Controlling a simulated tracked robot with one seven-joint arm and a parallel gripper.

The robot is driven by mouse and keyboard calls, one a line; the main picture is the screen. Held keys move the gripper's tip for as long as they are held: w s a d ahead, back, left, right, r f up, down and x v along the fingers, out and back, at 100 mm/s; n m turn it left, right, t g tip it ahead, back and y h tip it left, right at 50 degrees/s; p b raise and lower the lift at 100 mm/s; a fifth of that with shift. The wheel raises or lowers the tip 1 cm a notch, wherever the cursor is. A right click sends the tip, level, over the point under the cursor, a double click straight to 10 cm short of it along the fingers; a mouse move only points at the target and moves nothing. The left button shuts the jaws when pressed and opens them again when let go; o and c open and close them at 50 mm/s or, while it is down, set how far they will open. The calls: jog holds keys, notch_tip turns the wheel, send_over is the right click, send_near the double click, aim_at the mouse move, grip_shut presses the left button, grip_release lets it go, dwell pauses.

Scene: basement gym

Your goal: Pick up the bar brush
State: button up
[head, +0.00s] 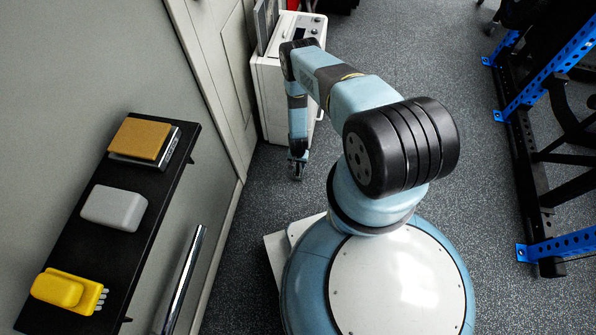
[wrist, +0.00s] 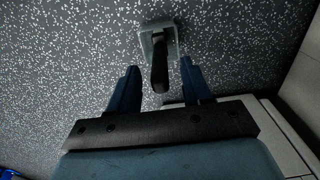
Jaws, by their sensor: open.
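What looks like the bar brush (wrist: 159,68) is on the speckled floor in the wrist view, with a pale grey squarish head and a dark handle pointing towards my gripper. My gripper (wrist: 159,66) is open, with one blue finger on each side of the handle in the picture. I see gaps between the fingers and the handle, and I cannot tell how far down they reach. In the head view my gripper (head: 297,168) points down near the floor beside the white cabinet, and the brush cannot be made out there.
A white cabinet (head: 268,95) stands close to my gripper. A black wall shelf (head: 150,185) holds a yellow item (head: 62,289), a grey block (head: 114,208) and a tan-topped stack (head: 140,139). A blue and black rack (head: 545,80) is at right. Floor between is clear.

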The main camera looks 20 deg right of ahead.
jog(key=shift+f, duration=0.15)
jog(key=shift+c, duration=0.5)
grip_shut()
